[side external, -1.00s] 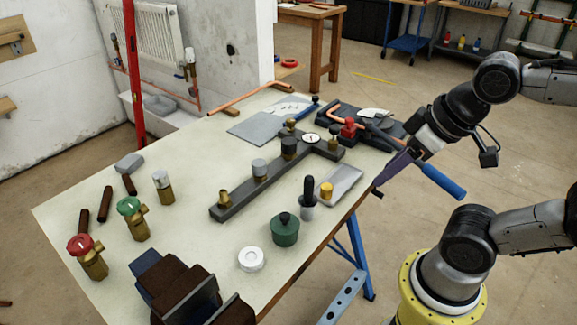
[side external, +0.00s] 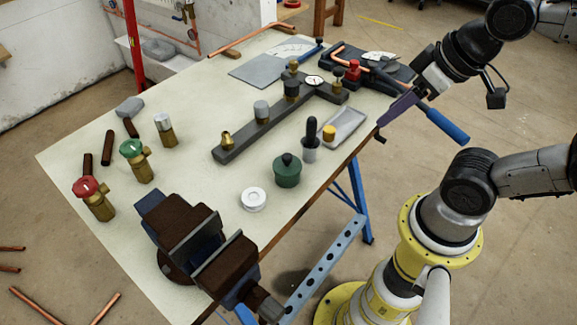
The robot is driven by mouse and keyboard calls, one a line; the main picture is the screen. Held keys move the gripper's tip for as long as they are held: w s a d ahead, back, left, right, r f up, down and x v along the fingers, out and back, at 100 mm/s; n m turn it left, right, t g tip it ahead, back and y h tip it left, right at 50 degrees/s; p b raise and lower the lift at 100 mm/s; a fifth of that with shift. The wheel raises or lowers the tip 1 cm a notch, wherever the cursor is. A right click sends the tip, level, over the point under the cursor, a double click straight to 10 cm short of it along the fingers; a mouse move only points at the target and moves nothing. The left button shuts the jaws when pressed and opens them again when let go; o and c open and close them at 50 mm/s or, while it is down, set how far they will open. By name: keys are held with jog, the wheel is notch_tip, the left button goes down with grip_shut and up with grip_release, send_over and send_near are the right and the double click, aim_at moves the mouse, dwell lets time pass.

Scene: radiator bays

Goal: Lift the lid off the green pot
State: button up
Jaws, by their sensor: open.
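The green pot (side external: 287,175) stands upright on the pale bench top, near its right edge. Its dark green lid (side external: 287,160) sits on top, with a small dark knob in the middle. My gripper (side external: 388,124) is up and to the right of the pot, by the bench's right edge and well apart from the pot. It is open; its purple finger shows, the rest is hard to make out, and I see nothing held in it.
A dark-handled tool in a grey cup (side external: 311,140) stands close behind the pot. A grey tray (side external: 345,127) with a yellow piece lies beyond. A white ring (side external: 253,199) lies front left, near the vise (side external: 205,245). A long dark manifold (side external: 240,140) lies left.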

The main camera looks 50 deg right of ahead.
jog(key=shift+o, duration=0.3)
jog(key=o, duration=0.7)
jog(key=shift+o, duration=0.2)
